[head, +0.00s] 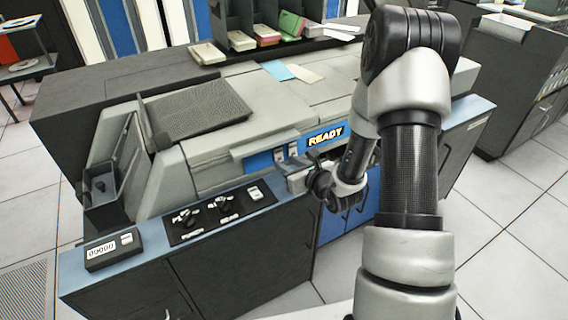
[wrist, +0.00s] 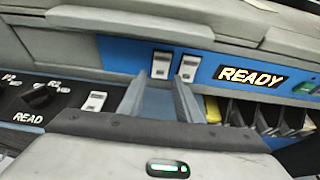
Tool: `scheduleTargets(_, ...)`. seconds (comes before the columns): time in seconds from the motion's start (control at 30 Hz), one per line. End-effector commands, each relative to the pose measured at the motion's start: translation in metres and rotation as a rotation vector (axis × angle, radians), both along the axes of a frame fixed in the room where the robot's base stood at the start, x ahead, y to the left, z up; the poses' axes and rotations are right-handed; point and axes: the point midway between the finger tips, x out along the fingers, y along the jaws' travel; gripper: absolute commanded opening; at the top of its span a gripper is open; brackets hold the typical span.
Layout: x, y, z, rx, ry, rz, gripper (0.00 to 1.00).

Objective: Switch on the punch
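The punch (head: 215,160) is a long grey machine with a blue front panel. A lit READY sign (head: 325,136) is on that panel; it also shows in the wrist view (wrist: 250,77). Left of the sign are two white rocker switches, a left one (wrist: 161,65) and a right one (wrist: 188,68). My gripper (head: 288,170) is in front of this panel, just below the switches. In the wrist view its two fingers (wrist: 158,88) are apart with nothing seen between them, pointing at the switches. Whether they touch the panel cannot be told.
A black control plate (head: 215,212) with knobs and a white switch (head: 255,193) lies on the blue ledge left of my gripper. A counter box (head: 112,248) sits at the ledge's left end. Card slots (wrist: 265,115) are below the READY sign. A rack of cards (head: 270,30) stands behind.

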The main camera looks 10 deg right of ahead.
Motion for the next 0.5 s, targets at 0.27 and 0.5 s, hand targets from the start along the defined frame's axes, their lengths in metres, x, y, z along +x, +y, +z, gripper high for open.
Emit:
scheduleTargets(0.27, 0.025, 0.009, -0.011, 0.0, 0.0, 0.001, 0.31)
scheduleTargets(0.5, 0.027, 0.009, -0.012, 0.0, 0.0, 0.0, 0.31)
